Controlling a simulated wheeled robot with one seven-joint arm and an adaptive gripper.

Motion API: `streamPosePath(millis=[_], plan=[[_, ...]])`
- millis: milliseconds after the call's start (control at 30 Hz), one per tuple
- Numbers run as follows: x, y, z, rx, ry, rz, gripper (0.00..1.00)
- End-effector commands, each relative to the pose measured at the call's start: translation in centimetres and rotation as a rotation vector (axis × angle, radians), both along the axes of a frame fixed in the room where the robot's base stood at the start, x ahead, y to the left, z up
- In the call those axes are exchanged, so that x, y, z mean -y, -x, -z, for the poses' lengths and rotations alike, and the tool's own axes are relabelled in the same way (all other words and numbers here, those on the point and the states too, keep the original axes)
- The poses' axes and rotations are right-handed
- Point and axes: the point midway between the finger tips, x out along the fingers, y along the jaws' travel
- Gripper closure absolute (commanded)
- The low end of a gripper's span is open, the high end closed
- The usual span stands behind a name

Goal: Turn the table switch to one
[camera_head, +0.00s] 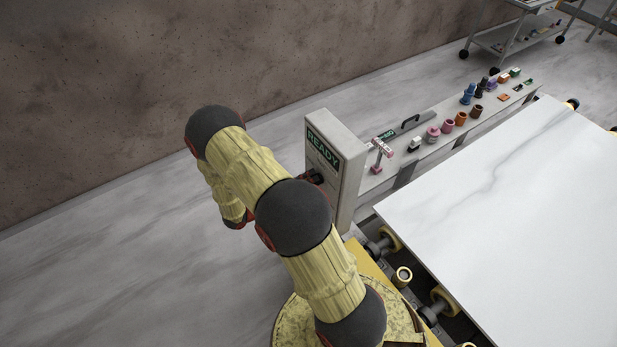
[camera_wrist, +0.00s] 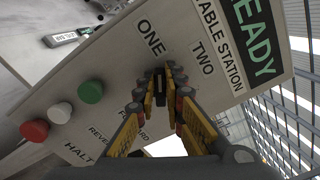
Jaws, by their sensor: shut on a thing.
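The table station panel (camera_wrist: 115,62) fills much of the wrist view, tilted, with a READY sign (camera_wrist: 250,38) at its top right. The labels ONE (camera_wrist: 152,38) and TWO (camera_wrist: 201,51) stand above a small dark switch (camera_wrist: 158,84). My gripper (camera_wrist: 163,90) is shut on this switch, its yellow and black fingers on both sides of it. The fingers hide much of the knob, and I cannot tell exactly which label it points at.
Green (camera_wrist: 90,92), white (camera_wrist: 60,112) and red (camera_wrist: 34,130) buttons sit left of my fingers on the panel. A brown wall (camera_head: 120,90) stands behind; the floor at left is clear.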

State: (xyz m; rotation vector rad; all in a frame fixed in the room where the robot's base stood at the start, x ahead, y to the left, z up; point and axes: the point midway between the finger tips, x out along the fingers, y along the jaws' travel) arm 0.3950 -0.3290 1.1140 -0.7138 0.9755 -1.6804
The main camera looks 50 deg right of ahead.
Motion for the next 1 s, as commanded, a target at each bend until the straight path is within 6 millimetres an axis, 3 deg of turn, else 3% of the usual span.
streamPosePath(millis=[433,467,767,1000], plan=[[0.01,-0.12,0.04,-0.009,-0.004,-0.002,1.0],[0.01,-0.12,0.04,-0.009,-0.004,-0.002,0.89],[0.0,-0.06,0.02,-0.009,-0.003,-0.001,0.72],[0.0,-0.04,0.02,-0.009,-0.004,0.0,0.71]])
